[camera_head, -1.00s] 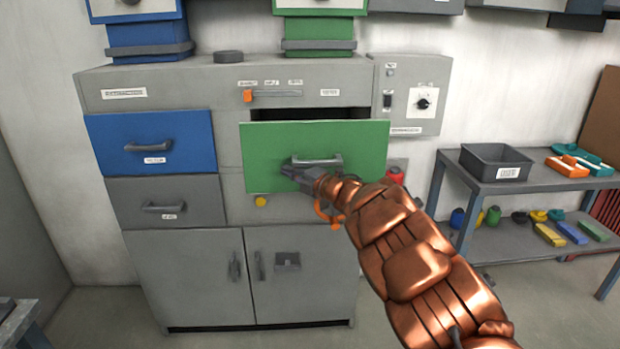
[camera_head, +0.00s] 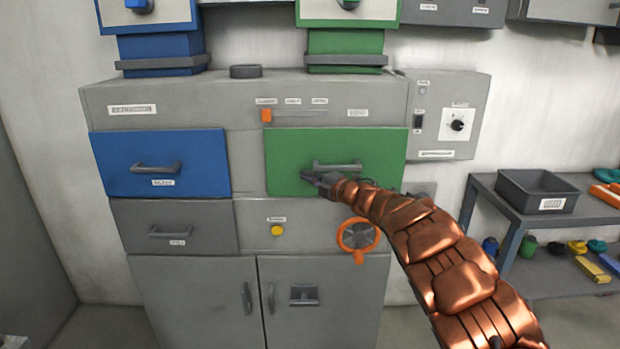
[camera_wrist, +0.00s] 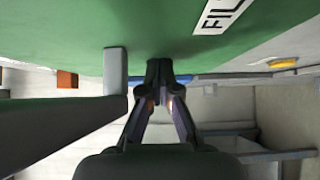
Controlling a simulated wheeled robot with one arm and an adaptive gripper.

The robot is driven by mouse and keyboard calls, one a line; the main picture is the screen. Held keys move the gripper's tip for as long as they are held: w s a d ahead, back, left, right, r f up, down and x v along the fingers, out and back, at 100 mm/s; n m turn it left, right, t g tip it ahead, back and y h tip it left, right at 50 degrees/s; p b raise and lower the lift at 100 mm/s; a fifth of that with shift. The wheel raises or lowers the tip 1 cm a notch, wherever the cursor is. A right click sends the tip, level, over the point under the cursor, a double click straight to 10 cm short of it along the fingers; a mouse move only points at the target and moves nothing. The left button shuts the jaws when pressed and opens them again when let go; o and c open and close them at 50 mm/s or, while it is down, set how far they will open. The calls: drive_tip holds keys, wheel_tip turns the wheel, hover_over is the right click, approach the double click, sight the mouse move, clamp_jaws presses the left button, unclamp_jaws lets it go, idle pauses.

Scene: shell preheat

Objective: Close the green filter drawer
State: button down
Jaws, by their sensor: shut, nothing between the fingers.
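The green filter drawer (camera_head: 290,152) is in the upper right of the grey cabinet in the head view. Its front looks about flush with the cabinet face, with no dark gap showing above it. It has a grey bar handle (camera_head: 337,167). My gripper (camera_head: 308,177) is shut and empty, with its tips at the green front, just left of and below the handle. In the wrist view the shut fingertips (camera_wrist: 159,66) meet or nearly meet the green front (camera_wrist: 60,25); contact is not certain. The handle (camera_wrist: 115,70) is beside them.
A blue drawer (camera_head: 120,165) and a grey drawer (camera_head: 130,222) sit at left, both shut. An orange slider (camera_head: 266,116), a yellow button (camera_head: 277,230) and an orange-ringed dial (camera_head: 357,256) are nearby. A shelf with a black bin (camera_head: 515,200) stands at right.

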drive_tip(key=shift+w+d+r, duration=0.15)
drive_tip(key=shift+d+r, duration=0.05)
drive_tip(key=shift+r, duration=0.1)
drive_tip(key=shift+d+r, duration=0.1)
drive_tip(key=shift+d, duration=0.2)
drive_tip(key=s+d+b, duration=0.4)
drive_tip(key=s+d, duration=0.1)
drive_tip(key=s, duration=0.6)
drive_tip(key=shift+s+f, duration=0.4)
